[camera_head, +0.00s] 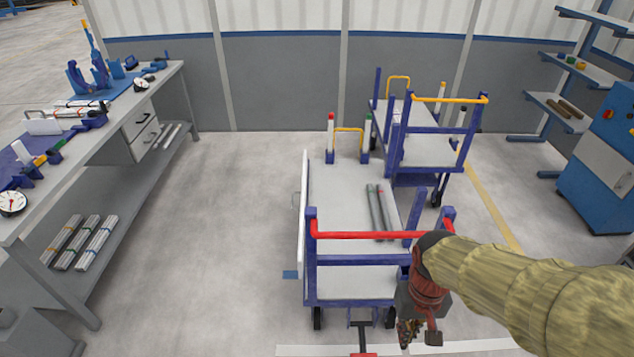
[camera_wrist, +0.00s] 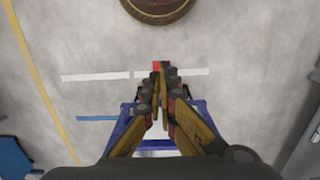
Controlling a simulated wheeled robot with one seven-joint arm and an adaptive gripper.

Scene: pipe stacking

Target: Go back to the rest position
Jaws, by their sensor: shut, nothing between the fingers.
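My gripper (camera_head: 407,335) hangs at the lower right in the head view, at the end of my sleeved arm, beside the near end of a cart. In the wrist view my gripper (camera_wrist: 160,78) has its fingers together with nothing between them. The cart (camera_head: 345,287) has a blue frame, a grey deck and a red handle bar (camera_head: 370,235). Two grey pipes (camera_head: 380,212) lie side by side on its deck, apart from my gripper. Part of the blue cart frame (camera_wrist: 127,113) shows below the fingers in the wrist view.
A second blue cart (camera_head: 432,150) with a yellow handle stands behind. A long workbench (camera_head: 130,105) with tools runs along the left, with pipe bundles (camera_head: 85,243) on its lower shelf. A blue cabinet (camera_head: 600,165) stands at the right. The floor between bench and carts is clear.

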